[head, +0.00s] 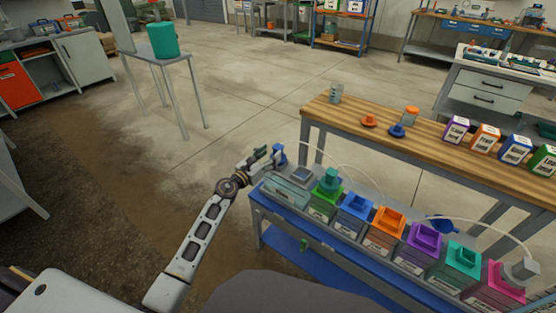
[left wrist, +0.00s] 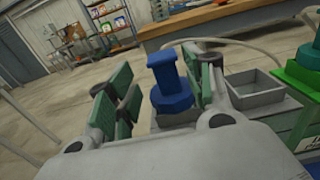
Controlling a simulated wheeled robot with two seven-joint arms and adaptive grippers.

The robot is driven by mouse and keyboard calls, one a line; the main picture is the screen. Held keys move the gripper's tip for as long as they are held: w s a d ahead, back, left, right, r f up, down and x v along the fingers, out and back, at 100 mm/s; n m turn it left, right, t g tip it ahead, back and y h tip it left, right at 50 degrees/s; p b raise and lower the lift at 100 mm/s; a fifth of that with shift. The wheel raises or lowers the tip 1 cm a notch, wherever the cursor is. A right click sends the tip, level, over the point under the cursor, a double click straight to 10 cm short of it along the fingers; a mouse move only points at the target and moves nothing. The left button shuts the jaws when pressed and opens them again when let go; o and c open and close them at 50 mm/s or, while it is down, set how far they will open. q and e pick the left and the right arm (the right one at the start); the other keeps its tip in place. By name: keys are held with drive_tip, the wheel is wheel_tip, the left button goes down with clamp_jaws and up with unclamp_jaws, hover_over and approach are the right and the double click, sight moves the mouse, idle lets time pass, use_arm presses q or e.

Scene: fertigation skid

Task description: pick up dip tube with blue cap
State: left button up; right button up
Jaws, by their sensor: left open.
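The blue cap of the dip tube (head: 280,154) stands upright at the far left end of the skid. In the left wrist view the blue cap (left wrist: 170,82) has a wide round base and a narrower block top. A pale hose curves away behind it to the right. My left gripper (head: 267,158) is open at the cap. In the left wrist view its green-padded fingers (left wrist: 158,90) stand on either side of the cap, with a clear gap on the left and the right finger close by. The tube below the cap is hidden. My right gripper is not in view.
The blue skid (head: 325,238) carries a row of coloured containers, the nearest with a green cap (head: 330,180). An empty grey open box (left wrist: 255,88) sits right of the gripper. A wooden bench (head: 400,142) stands behind.

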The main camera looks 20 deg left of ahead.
sight(276, 150)
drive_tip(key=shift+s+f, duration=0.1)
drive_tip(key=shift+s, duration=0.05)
use_arm(q)
drive_tip(key=shift+w, duration=0.1)
drive_tip(key=shift+w+d, duration=0.2)
drive_tip(key=shift+w, duration=0.1)
drive_tip(key=shift+w+d+r, duration=0.1)
drive_tip(key=shift+w+d, duration=0.3)
drive_tip(key=shift+w, duration=0.25)
drive_tip(key=shift+w+d, duration=0.3)
drive_tip(key=shift+w, duration=0.35)
drive_tip(key=shift+w+d+b, duration=0.2)
drive_tip(key=shift+w+b, duration=0.15)
drive_tip(key=shift+w, duration=0.3)
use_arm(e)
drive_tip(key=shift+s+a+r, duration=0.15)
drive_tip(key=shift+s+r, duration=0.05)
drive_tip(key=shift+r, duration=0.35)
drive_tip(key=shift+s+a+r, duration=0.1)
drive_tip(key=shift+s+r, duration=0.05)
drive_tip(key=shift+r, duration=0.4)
use_arm(q)
clamp_jaws()
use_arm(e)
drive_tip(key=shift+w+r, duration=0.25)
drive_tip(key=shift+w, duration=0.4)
